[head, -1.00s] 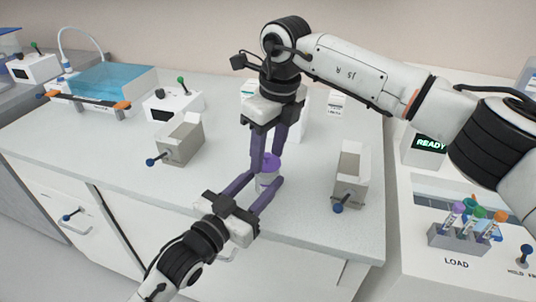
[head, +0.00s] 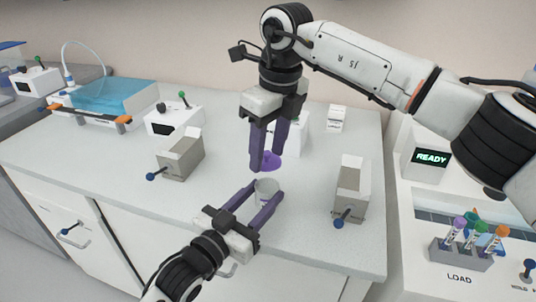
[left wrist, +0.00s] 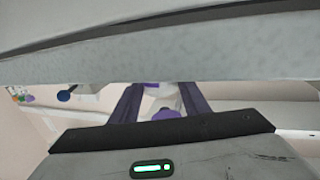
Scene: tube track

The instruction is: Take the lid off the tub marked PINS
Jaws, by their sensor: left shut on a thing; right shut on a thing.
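A small pale tub (head: 266,186) stands near the front edge of the counter, its top open; no marking on it is legible. My left gripper (head: 267,192) is shut around its sides from the front. My right gripper (head: 265,161) points down from above, shut on the purple lid (head: 270,163). The lid is slightly tilted and apart from the tub, just above its rim. In the left wrist view, a pale shape shows between the left fingers (left wrist: 160,102), with purple patches; the details are too small to tell.
White containers (head: 297,135) stand behind my right gripper. At right, a rack of capped tubes (head: 460,250) sits by a panel marked LOAD. The counter between the boxes is mostly clear.

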